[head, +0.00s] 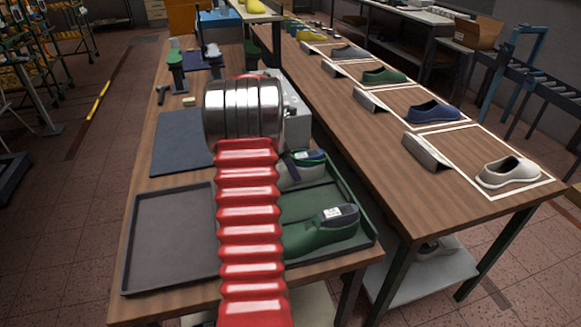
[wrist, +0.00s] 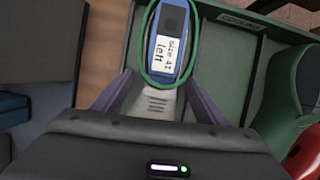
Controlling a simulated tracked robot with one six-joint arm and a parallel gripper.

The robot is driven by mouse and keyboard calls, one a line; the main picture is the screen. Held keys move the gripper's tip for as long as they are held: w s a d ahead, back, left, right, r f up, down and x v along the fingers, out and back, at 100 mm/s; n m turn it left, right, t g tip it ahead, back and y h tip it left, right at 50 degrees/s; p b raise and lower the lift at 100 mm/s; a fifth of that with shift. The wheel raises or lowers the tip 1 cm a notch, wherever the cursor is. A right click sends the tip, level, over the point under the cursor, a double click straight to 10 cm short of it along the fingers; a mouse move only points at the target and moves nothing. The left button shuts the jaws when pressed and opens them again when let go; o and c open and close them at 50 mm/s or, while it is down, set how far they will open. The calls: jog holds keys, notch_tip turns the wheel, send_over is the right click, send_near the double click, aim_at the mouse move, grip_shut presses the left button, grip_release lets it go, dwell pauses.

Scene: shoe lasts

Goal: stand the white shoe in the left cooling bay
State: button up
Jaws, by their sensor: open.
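A pale shoe (head: 300,172) with a green collar and a blue last stands in the back part of the green tray (head: 362,215) in the head view, partly hidden by my arm. In the wrist view the shoe (wrist: 158,103) lies between the fingers of my gripper (wrist: 155,95). They are open, one on each side; I cannot tell whether either touches. The last's label reads "size 41 left". The tray's rim (wrist: 285,22) carries a word that looks like "cooling". In the head view my gripper is hidden behind my arm. Another white shoe (head: 508,172) stands on the right table.
A green shoe (head: 318,235) stands in the tray's front part. An empty dark tray (head: 172,240) lies to the left, with a blue-grey mat (head: 180,142) behind it. White-outlined spaces on the right table (head: 440,205) hold several shoes, with grey stands beside them.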

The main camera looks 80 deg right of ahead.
jog(key=v, duration=1.3)
jog(key=shift+w+r, duration=0.1)
dwell(0.4)
jog(key=w+a+m+t, duration=0.2)
jog(key=w+a+m, duration=0.45)
jog(key=a, duration=0.75)
jog(key=w+a+m+t, duration=0.2)
jog(key=w+a+m, duration=0.4)
jog(key=a, duration=0.8)
jog(key=a+r+n+t+y, duration=0.1)
jog(key=a+r+n+t, duration=0.1)
jog(key=a, duration=1.5)
jog(key=s+a+r+n+t+y, duration=0.1)
jog(key=a+r+n+t, duration=0.1)
jog(key=a, duration=1.5)
jog(key=shift+s+n+t, duration=0.15)
jog(key=shift+n+t, duration=0.55)
jog(key=shift+n, duration=0.25)
